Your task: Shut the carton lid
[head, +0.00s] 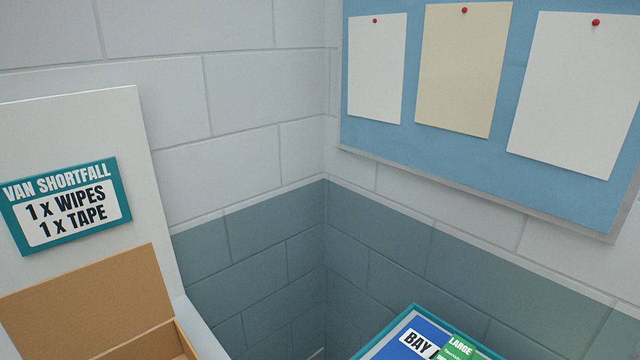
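The carton (165,347) is brown and sits at the lower left, cut off by the bottom edge of the head view. Its lid (88,302) stands raised, leaning up and back, so the carton is open. Only a small part of the carton's inside shows. Neither of my grippers is in view.
A white panel (95,130) behind the carton bears a teal-framed sign (72,207) reading "VAN SHORTFALL 1 x WIPES 1 x TAPE". A blue pinboard (420,145) with pinned papers hangs at right. A teal-edged board (385,345) reading "BAY" and "LARGE" stands at the bottom. Brick walls meet in a corner.

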